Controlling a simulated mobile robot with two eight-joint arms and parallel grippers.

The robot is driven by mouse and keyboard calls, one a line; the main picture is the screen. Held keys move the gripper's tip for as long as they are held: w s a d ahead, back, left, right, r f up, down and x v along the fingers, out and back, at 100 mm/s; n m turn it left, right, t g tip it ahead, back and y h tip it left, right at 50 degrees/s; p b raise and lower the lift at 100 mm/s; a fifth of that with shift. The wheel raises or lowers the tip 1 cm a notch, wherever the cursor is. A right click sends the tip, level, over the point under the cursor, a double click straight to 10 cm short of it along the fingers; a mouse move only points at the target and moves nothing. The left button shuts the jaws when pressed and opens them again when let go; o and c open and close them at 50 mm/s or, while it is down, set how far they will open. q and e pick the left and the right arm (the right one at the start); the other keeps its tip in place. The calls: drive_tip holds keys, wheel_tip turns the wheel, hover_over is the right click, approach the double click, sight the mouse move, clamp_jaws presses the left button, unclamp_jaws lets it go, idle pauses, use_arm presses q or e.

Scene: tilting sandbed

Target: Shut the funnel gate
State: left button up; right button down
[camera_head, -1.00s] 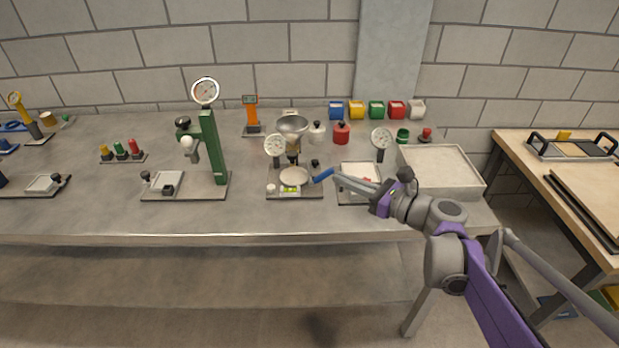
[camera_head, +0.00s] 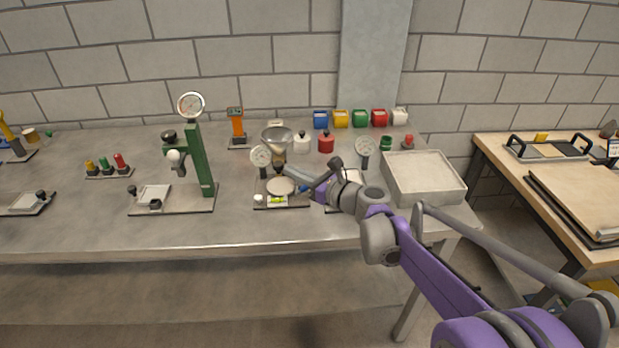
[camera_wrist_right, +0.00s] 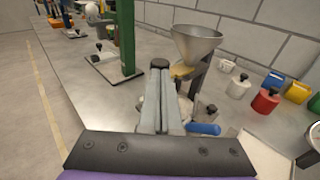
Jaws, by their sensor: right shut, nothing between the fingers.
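The metal funnel (camera_head: 276,137) stands on a stand over a small base plate with a round pale pan (camera_head: 281,187). It also shows in the wrist view (camera_wrist_right: 196,42), with a yellowish piece (camera_wrist_right: 182,71) under its mouth. I cannot tell whether that piece is the gate. My right gripper (camera_head: 287,171) is shut and empty, with its tips just below the funnel, over the pan. In the wrist view the shut fingers (camera_wrist_right: 160,68) point toward the funnel stand; contact cannot be told. A blue handle (camera_head: 303,189) lies beside the fingers, partly hidden by them. My left gripper is not in view.
A dial gauge (camera_head: 261,156) stands left of the funnel stand, and another dial (camera_head: 364,147) stands to the right. A green press (camera_head: 197,160) is further left. White and red jars (camera_head: 326,143) stand behind. A shallow tray (camera_head: 424,192) is at right. Bench between press and funnel is clear.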

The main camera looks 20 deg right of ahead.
drive_tip(key=shift+w+a, duration=0.3)
drive_tip(key=shift+w, duration=0.25)
drive_tip(key=shift+w+d, duration=0.25)
drive_tip(key=shift+w, duration=0.35)
drive_tip(key=shift+w+d, duration=0.25)
drive_tip(key=shift+w, duration=0.35)
